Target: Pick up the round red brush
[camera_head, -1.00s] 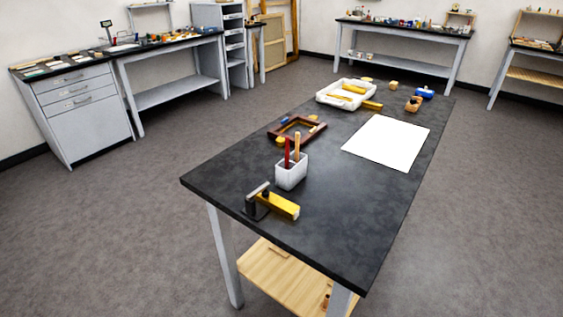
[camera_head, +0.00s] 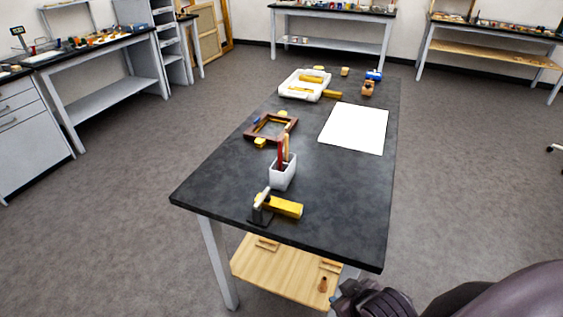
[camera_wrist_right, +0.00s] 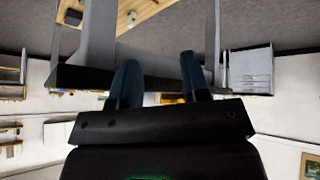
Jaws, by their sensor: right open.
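A red-handled brush (camera_head: 281,152) stands upright in a white square cup (camera_head: 283,178) on the dark table (camera_head: 335,190). A light wooden handle (camera_head: 287,146) stands in the cup beside it. The lower ends of both are hidden inside the cup, so I cannot see the brush's head shape. My right gripper (camera_head: 362,300) is at the bottom of the head view, beyond the near edge of the table and well apart from the cup. In the right wrist view its two blue fingers (camera_wrist_right: 161,82) are spread with nothing between them. My left gripper is not in view.
A yellow block on a black stand (camera_head: 282,206) is in front of the cup. A brown frame (camera_head: 271,128) lies behind it, a white tray (camera_head: 305,85) farther back. White paper (camera_head: 354,129) lies at right. The table's right front is clear. A wooden shelf (camera_head: 285,272) is below.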

